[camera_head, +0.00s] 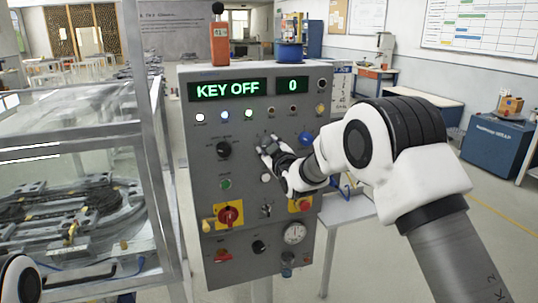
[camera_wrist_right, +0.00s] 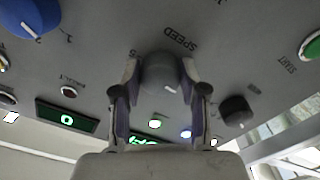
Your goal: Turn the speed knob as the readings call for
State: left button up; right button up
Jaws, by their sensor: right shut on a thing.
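The grey control panel (camera_head: 203,165) stands upright in front of me. Its wide display (camera_head: 227,90) reads KEY OFF in green, and the smaller display (camera_head: 292,85) reads 0. My right gripper (camera_head: 268,148) is at the middle of the panel and covers the speed knob there. In the right wrist view the dark speed knob (camera_wrist_right: 161,72), with SPEED printed beside it, sits between the two fingers of my right gripper (camera_wrist_right: 160,88), which is shut on it. My left gripper is out of view.
Below are a green button (camera_head: 225,184), a red switch on yellow (camera_head: 229,215) and a gauge (camera_head: 294,233). A framed glass enclosure (camera_head: 158,150) stands close at left.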

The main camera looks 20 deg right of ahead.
jog(key=shift+n, duration=0.5)
jog(key=shift+b, duration=0.3)
jog(key=o, duration=1.1)
jog(key=shift+o, duration=0.2)
jog(key=shift+s, duration=0.1)
jog(key=s, duration=1.2)
jog(key=shift+d, duration=0.15)
